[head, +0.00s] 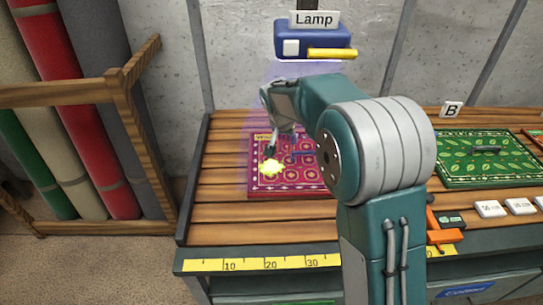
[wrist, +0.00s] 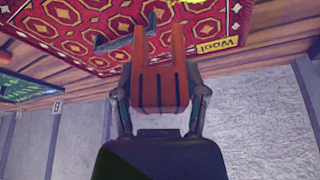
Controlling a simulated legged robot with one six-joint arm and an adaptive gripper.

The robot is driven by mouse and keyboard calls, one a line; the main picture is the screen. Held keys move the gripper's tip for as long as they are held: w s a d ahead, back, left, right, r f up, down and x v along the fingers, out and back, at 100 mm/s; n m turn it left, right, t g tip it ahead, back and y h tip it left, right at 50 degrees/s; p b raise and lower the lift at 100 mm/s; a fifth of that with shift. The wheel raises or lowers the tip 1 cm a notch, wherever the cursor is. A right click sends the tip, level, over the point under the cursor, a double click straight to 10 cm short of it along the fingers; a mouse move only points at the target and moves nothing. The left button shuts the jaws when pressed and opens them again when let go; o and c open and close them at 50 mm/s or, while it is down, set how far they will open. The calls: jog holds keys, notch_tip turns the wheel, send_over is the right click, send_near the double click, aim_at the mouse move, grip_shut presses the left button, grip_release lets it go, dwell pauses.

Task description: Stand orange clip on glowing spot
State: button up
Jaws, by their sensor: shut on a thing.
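My gripper (wrist: 160,92) is shut on the orange clip (wrist: 162,78), its two fingers on either side of the ribbed body. In the wrist view the clip's two prongs point away from me, over the red patterned rug (wrist: 70,28). The glowing spot is a bright yellow patch on the rug's left part in the head view (head: 270,168); its edge also shows at the top of the wrist view (wrist: 193,3). In the head view my gripper (head: 271,148) is above the rug close to the spot, and the clip cannot be made out there. I cannot tell whether the clip touches the rug.
A blue lamp (head: 312,40) hangs over the rug. A dark bracket-like handle (wrist: 126,42) lies on the rug beside the clip. A green rug (head: 490,158) lies on the bench at right. White blocks (head: 490,209) and an orange item (head: 440,236) sit near the bench's front edge.

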jog(key=a+f, duration=0.1)
jog(key=w+a+f, duration=0.1)
jog(key=f, duration=0.1)
jog(key=a+f, duration=0.1)
jog(key=f, duration=0.1)
jog(key=shift+w+a, duration=0.25)
jog(key=shift+w, duration=0.1)
jog(key=f, duration=0.3)
jog(key=shift+w+a+f, duration=0.15)
jog(key=shift+a+f, duration=0.05)
jog(key=shift+f, duration=0.2)
jog(key=o, duration=0.9)
